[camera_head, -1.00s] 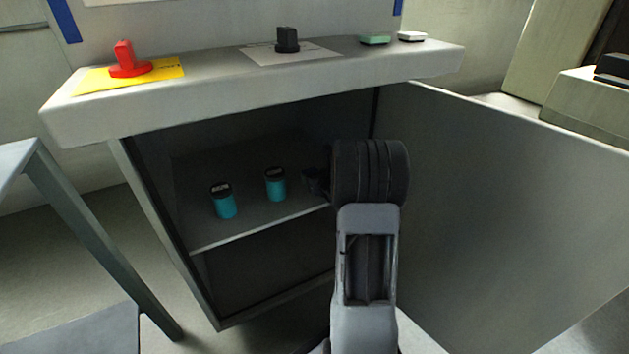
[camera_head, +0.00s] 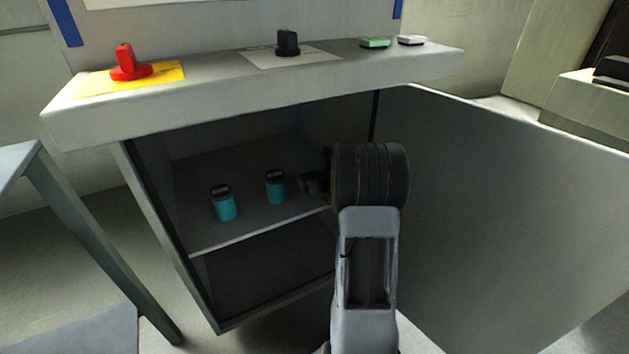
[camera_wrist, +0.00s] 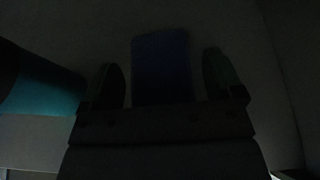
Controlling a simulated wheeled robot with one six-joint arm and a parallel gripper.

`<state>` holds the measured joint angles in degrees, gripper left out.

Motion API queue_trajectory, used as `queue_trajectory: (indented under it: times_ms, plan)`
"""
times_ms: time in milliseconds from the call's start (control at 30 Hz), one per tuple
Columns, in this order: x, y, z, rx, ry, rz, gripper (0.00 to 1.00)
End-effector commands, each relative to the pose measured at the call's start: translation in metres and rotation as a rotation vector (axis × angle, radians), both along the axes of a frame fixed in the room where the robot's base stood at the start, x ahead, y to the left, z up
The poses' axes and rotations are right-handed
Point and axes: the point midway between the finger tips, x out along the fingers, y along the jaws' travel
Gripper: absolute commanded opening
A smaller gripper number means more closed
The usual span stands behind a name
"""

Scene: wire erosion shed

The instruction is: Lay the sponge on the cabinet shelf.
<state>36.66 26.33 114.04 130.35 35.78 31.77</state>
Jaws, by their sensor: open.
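A dark blue block (camera_wrist: 162,68), which looks like the sponge, shows in the wrist view between my fingertips, with a gap on each side. It seems to lie on the shelf, though the picture is very dark. My gripper (camera_wrist: 163,82) is open around it. In the head view my gripper (camera_head: 312,183) reaches inside the cabinet, just above or at the shelf (camera_head: 240,229), right of two teal cans. My wrist hides part of it, and I cannot see the sponge there.
Two teal cans with dark lids, a left one (camera_head: 224,207) and a right one (camera_head: 276,190), stand on the shelf. The nearer one (camera_wrist: 45,88) is close to my left finger in the wrist view. The open cabinet door (camera_head: 500,200) stands right of my arm. The worktop (camera_head: 250,85) overhangs above.

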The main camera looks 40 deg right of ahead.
Motion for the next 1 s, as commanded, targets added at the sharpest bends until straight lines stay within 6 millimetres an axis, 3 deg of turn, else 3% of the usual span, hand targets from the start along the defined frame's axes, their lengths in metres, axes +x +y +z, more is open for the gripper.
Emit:
queue_trajectory:
  times_ms: [500,767,867,967,1000]
  plan:
    - [-0.084,0.011,0.039,0.000,0.000,-0.002,0.86]
    - [-0.105,0.018,0.048,-0.011,0.001,0.019,0.86]
    - [-0.102,0.041,0.055,-0.075,0.014,0.126,0.86]
    - [-0.097,0.090,0.066,-0.221,0.040,0.360,0.86]
    - [-0.097,0.115,0.071,-0.301,0.050,0.486,0.86]
